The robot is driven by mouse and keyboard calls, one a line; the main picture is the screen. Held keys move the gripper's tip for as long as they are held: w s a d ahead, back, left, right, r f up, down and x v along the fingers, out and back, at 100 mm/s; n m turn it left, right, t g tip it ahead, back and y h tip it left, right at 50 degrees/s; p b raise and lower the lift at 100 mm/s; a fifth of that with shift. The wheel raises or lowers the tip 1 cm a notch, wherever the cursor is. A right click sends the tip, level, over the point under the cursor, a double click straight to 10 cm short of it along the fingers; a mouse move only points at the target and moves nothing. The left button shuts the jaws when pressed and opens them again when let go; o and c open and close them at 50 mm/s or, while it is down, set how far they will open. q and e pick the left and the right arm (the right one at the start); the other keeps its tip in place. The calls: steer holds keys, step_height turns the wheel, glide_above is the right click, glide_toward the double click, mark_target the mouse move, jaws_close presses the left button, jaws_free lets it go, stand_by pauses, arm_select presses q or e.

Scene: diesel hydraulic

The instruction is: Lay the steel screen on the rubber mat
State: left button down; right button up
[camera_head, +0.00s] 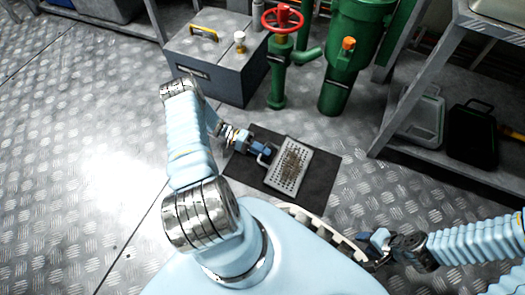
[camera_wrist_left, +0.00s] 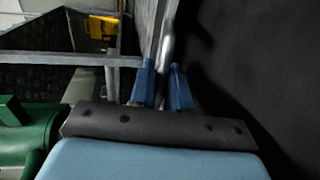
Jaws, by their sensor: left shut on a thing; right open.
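The steel screen (camera_head: 289,166) is a light metal frame around a perforated, brownish-stained middle. In the head view it is over the black rubber mat (camera_head: 322,182), within the mat's outline; whether it touches the mat I cannot tell. My left gripper (camera_head: 266,153) is at the screen's left side, shut on its handle. In the left wrist view the blue fingers (camera_wrist_left: 165,88) close around a shiny metal bar (camera_wrist_left: 166,45), and the dark mat (camera_wrist_left: 245,70) fills the right side. My right gripper (camera_head: 372,243) is open at the lower right, away from the screen.
A grey box (camera_head: 215,62) with a yellow handle, a green pipe with a red handwheel (camera_head: 283,18) and a green cylinder (camera_head: 350,50) stand behind the mat. Grey shelving (camera_head: 415,90) holds cases at the right. The tread-plate floor (camera_head: 90,150) is clear at the left.

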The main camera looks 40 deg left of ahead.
arm_select(q)
steer(key=c, duration=1)
jaws_free()
steer(key=v, duration=1.3)
steer(key=shift+a+r, duration=0.1)
steer(key=shift+a, duration=0.25)
steer(key=shift+r, duration=0.1)
